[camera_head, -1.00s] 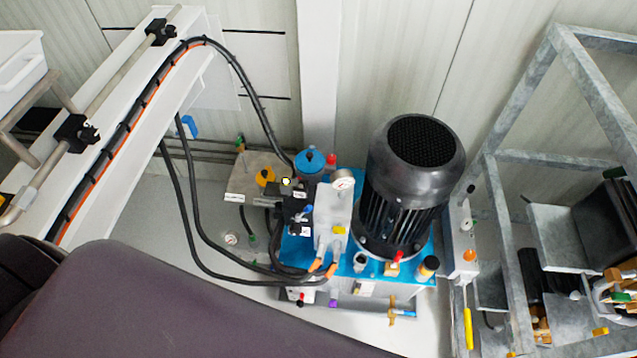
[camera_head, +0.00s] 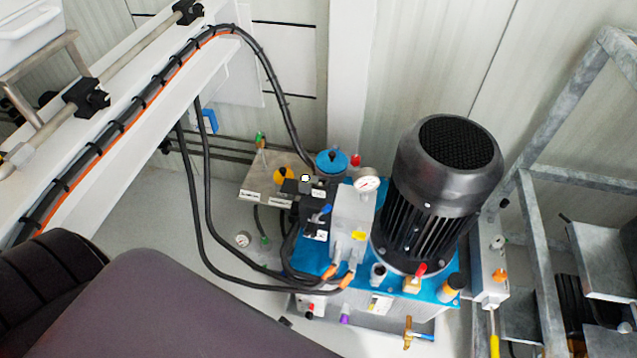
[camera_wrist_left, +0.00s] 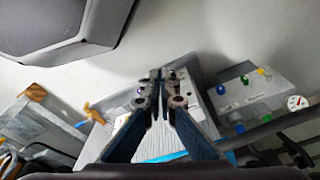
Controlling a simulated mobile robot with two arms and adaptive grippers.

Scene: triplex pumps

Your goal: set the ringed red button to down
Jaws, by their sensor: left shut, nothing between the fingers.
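The pump unit has a blue top plate (camera_head: 440,287) and a large black motor (camera_head: 445,190). Small red parts show in the head view: a red cap (camera_head: 356,160) behind the gauge, a red handle (camera_head: 421,270) in front of the motor, and a tiny red part (camera_head: 309,308) low at the front left. I cannot tell which is the ringed red button. A small pale spot with a dark outline (camera_head: 305,178) shows by the black valve block. My left gripper (camera_wrist_left: 160,75) is shut and empty in the left wrist view, over a pale ribbed surface. My right gripper is not in view.
Black hoses (camera_head: 200,220) loop at the left of the unit. A metal frame (camera_head: 545,260) stands at the right. A pressure gauge (camera_head: 367,184) rises from the unit. In the left wrist view, an orange tap (camera_wrist_left: 93,112) is left of my gripper and another gauge (camera_wrist_left: 297,102) is far right.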

